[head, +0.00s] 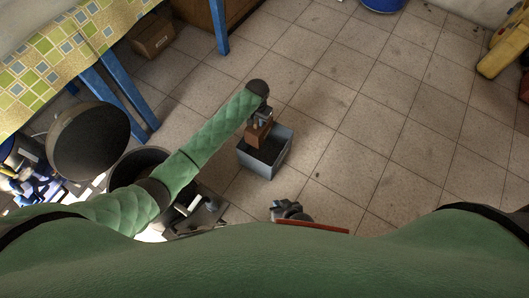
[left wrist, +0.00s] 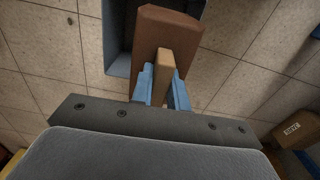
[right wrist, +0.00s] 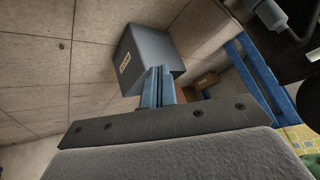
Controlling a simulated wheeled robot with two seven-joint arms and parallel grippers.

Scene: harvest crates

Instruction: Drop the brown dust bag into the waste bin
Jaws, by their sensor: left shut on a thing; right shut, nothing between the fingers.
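The brown dust bag (head: 258,136) hangs from my left gripper (head: 264,117) over the open grey-blue waste bin (head: 259,166). In the left wrist view the blue fingers (left wrist: 163,88) are shut on a tan tab of the bag (left wrist: 171,28), and the bin (left wrist: 117,40) shows partly behind it. From the head, the bag overlaps the far part of the bin's opening; its exact height above the rim is hard to tell. My right gripper (head: 288,209) is low, nearer my body than the bin. In the right wrist view its fingers (right wrist: 166,84) are shut and empty before the labelled bin (right wrist: 146,58).
A table with a patterned cloth (head: 65,62) and blue legs stands at the left. A cardboard box (head: 153,37) lies beneath it. A dark round container (head: 140,165) stands below my left arm. The tiled floor (head: 385,110) right of the bin is clear.

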